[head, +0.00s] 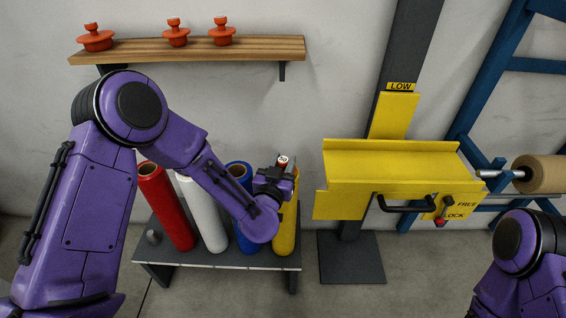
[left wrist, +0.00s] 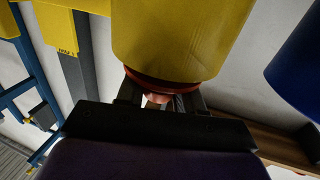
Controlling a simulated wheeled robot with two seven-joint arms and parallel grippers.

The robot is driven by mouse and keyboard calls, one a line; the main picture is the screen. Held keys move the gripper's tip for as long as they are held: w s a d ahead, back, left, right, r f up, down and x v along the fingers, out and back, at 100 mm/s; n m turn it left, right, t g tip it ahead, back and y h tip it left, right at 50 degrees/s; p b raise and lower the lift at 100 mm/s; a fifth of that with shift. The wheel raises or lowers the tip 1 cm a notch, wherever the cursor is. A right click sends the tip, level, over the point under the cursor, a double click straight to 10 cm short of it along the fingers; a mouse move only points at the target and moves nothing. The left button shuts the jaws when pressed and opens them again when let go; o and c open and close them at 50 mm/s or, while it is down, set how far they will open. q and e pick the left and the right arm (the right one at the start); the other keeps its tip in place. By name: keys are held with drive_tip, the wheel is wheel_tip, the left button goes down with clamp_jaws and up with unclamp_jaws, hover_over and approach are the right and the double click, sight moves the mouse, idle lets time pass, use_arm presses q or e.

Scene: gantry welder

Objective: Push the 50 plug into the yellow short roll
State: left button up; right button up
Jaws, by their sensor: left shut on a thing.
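The yellow short roll (head: 286,232) stands upright at the right end of the low rack, partly hidden by my left arm. The red plug (head: 283,160) marked 50 is at its top. My left gripper (head: 277,176) is shut on the plug's knob. In the left wrist view, the plug's red flange (left wrist: 165,83) lies against or very close to the end of the yellow roll (left wrist: 180,35), in line with it. The fingers (left wrist: 158,98) are on either side of the knob. How deep the plug sits is hidden. My right gripper is out of view.
Red (head: 166,205), white (head: 203,212) and blue (head: 243,225) rolls stand left of the yellow one on the rack (head: 225,259). Three orange plugs sit on the wooden shelf (head: 260,48). A yellow machine carriage (head: 390,165) with a black handle is close on the right.

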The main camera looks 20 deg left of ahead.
use_arm(q)
drive_tip(key=shift+f, duration=0.35)
drive_tip(key=o, duration=1.1)
drive_tip(key=shift+r, duration=0.1)
drive_tip(key=s+b, duration=0.2)
drive_tip(key=s, duration=0.9)
drive_tip(key=s+a+f+n+g+y+p, duration=0.1)
drive_tip(key=s+a+f+n+g+p, duration=0.2)
drive_tip(key=s+f+g, duration=0.3)
drive_tip(key=s+a+f+n+g+p, duration=0.2)
drive_tip(key=s+a+f+g, duration=0.15)
drive_tip(key=f, duration=0.55)
drive_tip(key=s+a+f+g+p, duration=0.1)
drive_tip(key=s+a, duration=0.1)
drive_tip(key=s, duration=0.3)
drive_tip(key=s+a+f+n+g+y+p, duration=0.1)
drive_tip(key=s+a+f+g, duration=0.1)
drive_tip(key=s, duration=0.4)
drive_tip(key=s+a+f+g+y+p, duration=0.1)
drive_tip(key=s+a+f+g+p, duration=0.1)
drive_tip(key=s, duration=0.3)
drive_tip(key=shift+s+a+n, duration=0.2)
drive_tip(key=shift+a+n, duration=0.1)
drive_tip(key=shift+a, duration=0.1)
